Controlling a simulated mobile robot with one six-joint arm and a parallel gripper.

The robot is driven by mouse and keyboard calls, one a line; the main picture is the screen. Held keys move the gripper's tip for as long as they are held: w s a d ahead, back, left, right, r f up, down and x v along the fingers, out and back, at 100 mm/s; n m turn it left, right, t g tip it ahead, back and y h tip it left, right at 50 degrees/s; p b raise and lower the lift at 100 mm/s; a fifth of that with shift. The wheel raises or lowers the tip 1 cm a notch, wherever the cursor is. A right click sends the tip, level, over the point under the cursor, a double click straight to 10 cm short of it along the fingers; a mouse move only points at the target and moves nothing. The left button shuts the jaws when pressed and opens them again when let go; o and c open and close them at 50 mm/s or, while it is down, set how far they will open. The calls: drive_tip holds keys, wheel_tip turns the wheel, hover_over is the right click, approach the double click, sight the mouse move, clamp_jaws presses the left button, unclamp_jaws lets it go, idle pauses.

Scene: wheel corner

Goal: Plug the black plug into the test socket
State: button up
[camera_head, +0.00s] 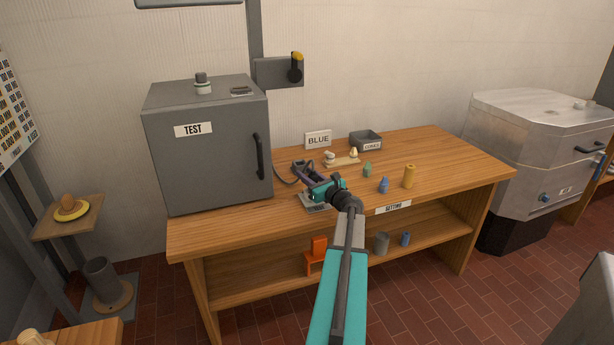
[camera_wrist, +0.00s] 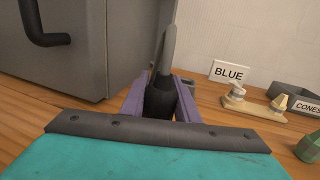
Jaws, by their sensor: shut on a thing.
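My gripper (camera_head: 306,174) is over the left part of the wooden bench, just right of the grey TEST cabinet (camera_head: 205,150). In the wrist view, its purple fingers (camera_wrist: 160,100) are shut on the black plug (camera_wrist: 161,97), whose black body has a grey, narrowing part rising above it. A dark cord (camera_head: 282,174) shows beside the gripper in the head view. The plug itself is too small to make out clearly there. I cannot pick out a test socket for certain in either view.
A grey plate (camera_head: 309,203) lies below the gripper. The BLUE sign (camera_head: 318,140), CONES tray (camera_head: 366,141), a wooden holder (camera_head: 343,162), a blue piece (camera_head: 384,185) and a yellow cylinder (camera_head: 409,176) stand to the right. The bench's right end (camera_head: 462,165) is clear.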

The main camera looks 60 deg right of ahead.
drive_tip(key=shift+f, duration=0.25)
drive_tip(key=o, duration=1.2)
drive_tip(key=shift+c, duration=0.2)
drive_tip(key=shift+s, duration=0.1)
drive_tip(key=b+v, duration=0.2)
drive_tip(key=v, duration=1.1)
drive_tip(key=shift+s+a, duration=0.15)
drive_tip(key=shift+s, duration=0.2)
drive_tip(key=shift+s, duration=0.1)
